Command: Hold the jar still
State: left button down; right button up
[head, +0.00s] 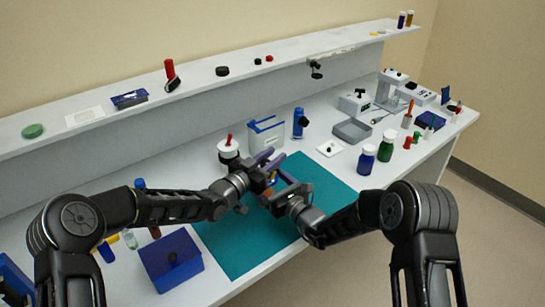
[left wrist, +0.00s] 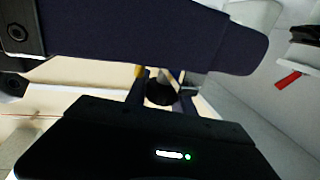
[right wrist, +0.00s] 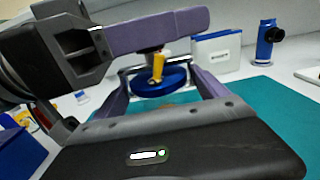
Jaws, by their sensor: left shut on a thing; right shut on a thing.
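The jar shows in the right wrist view as a blue round top (right wrist: 160,82) between the purple fingers of my right gripper (right wrist: 162,98). My right gripper is shut on it, over the teal mat (head: 325,186). A small yellow-orange piece (right wrist: 158,66) stands upright above the blue top and also shows in the head view (head: 272,178). My left gripper (head: 267,163) is close above, shut on what looks like this piece; its contact is partly hidden. The left wrist view shows a dark round thing (left wrist: 160,92) between its fingers. The jar's lower body is hidden.
A blue box (head: 170,262) stands left of the mat, a white-and-blue box (head: 266,138) behind it. A blue bottle (head: 366,160) and a green bottle (head: 386,147) stand to the right, near a grey tray (head: 352,131). The mat's right part is clear.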

pick_arm(q)
jog(key=c, duration=1.1)
grip_release()
jog(key=shift+o, duration=0.2)
jog(key=shift+s, duration=0.1)
jog(key=v, duration=1.2)
pick_arm(e)
jog(key=o, duration=1.7)
